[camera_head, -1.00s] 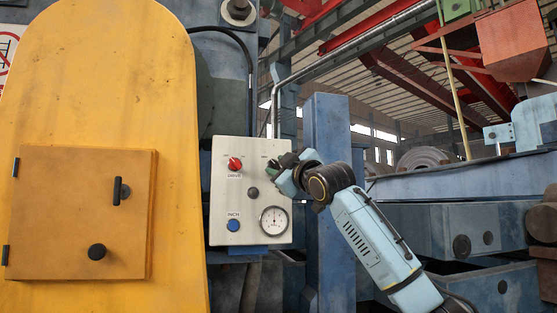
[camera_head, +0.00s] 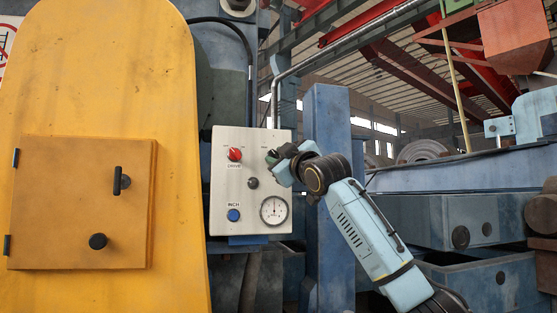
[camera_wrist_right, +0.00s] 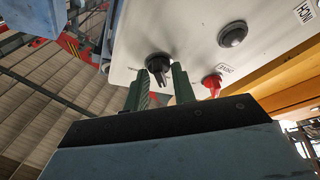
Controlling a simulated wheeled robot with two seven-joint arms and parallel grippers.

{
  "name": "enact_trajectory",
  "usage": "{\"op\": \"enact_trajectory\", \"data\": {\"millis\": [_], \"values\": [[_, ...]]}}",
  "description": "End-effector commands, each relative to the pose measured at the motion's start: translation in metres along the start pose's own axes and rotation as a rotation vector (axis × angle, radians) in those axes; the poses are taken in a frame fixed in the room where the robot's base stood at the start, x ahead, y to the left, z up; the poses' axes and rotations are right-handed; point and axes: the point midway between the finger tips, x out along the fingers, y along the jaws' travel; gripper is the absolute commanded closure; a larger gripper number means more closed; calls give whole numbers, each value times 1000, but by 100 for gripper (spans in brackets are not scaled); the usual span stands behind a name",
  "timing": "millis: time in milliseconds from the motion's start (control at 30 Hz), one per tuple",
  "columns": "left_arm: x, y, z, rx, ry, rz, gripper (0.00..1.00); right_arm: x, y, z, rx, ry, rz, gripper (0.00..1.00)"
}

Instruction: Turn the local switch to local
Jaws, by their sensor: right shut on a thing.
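A pale control panel (camera_head: 223,190) stands upright in the middle of the head view. My right gripper (camera_head: 273,157) is at its upper right corner and covers the switch there in that view. In the right wrist view, a black switch knob (camera_wrist_right: 158,66) sits on the panel face between the green fingertips of my right gripper (camera_wrist_right: 161,80), which is shut on it. The knob's label is hidden or too small to read. My left gripper is in neither view.
A red knob (camera_head: 235,154) marked DRIVE, a dark button (camera_head: 252,183), a blue INCH button (camera_head: 233,215) and a gauge (camera_head: 273,210) share the panel. A yellow guard (camera_head: 100,80) stands at left. A blue post (camera_head: 330,190) rises at right, behind my right arm.

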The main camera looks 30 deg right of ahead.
Motion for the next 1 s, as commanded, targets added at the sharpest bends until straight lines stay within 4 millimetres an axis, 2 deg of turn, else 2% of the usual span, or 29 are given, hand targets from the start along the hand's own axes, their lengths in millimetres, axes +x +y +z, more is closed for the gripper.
{"op": "enact_trajectory", "data": {"millis": [533,767,1000], "values": [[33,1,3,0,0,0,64,0,-7,0,442,2,177,97],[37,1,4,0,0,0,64,1,-8,-1,644,-1,260,97],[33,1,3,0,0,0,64,2,-7,-4,853,-2,348,97]]}}
